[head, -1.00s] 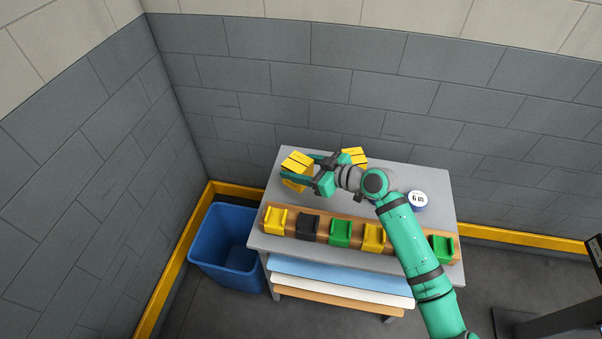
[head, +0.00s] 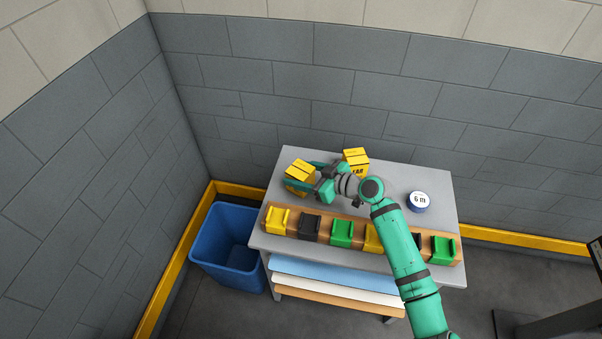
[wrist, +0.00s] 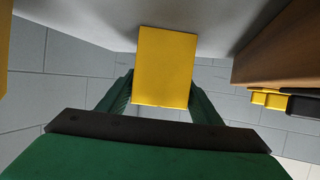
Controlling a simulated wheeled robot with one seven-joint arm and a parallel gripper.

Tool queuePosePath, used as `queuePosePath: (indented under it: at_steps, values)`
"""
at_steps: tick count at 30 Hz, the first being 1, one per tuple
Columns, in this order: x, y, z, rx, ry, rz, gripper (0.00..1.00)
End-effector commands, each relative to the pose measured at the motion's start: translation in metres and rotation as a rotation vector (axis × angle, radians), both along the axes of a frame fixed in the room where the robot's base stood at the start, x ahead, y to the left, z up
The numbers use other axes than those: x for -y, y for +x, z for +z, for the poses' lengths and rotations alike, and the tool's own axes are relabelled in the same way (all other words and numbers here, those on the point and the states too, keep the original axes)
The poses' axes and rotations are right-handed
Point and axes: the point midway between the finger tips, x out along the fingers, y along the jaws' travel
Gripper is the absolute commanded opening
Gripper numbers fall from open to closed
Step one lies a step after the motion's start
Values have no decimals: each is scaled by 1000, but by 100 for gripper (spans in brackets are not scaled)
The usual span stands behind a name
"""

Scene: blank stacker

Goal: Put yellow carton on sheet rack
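A yellow carton (head: 299,172) with a dark band is between my gripper's fingers at the left of the grey sheet rack's top (head: 400,180). My gripper (head: 307,178) is shut on this carton, with a finger along each side. In the wrist view the carton (wrist: 165,65) shows a plain yellow face between the green fingers. I cannot tell whether its base touches the rack top. A second yellow carton (head: 355,157) with dark lettering stands at the back of the rack, behind my wrist.
A wooden rail (head: 325,240) with several yellow, black and green bins runs along the rack's front. A round "6 m" item (head: 419,202) sits at the right. Coloured sheets (head: 335,280) lie below. A blue bin (head: 228,250) stands left; walls are behind and left.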

Motion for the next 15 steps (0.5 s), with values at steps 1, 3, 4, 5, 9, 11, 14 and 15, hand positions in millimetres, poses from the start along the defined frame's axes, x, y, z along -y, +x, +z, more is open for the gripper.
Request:
queuePosePath:
  at_steps: [1, 3, 4, 5, 9, 11, 14, 15]
  values:
    - [0, 0, 0, 0, 0, 1, 72]
    - [0, 0, 0, 0, 0, 1, 72]
    - [-1, 0, 0, 0, 0, 1, 72]
    - [-1, 0, 0, 0, 0, 1, 72]
    - [0, 0, 0, 1, -1, 0, 72]
    - [-1, 0, 2, 1, -1, 2, 72]
    - [3, -3, 5, 2, -1, 3, 72]
    - [6, -5, 7, 2, -1, 3, 72]
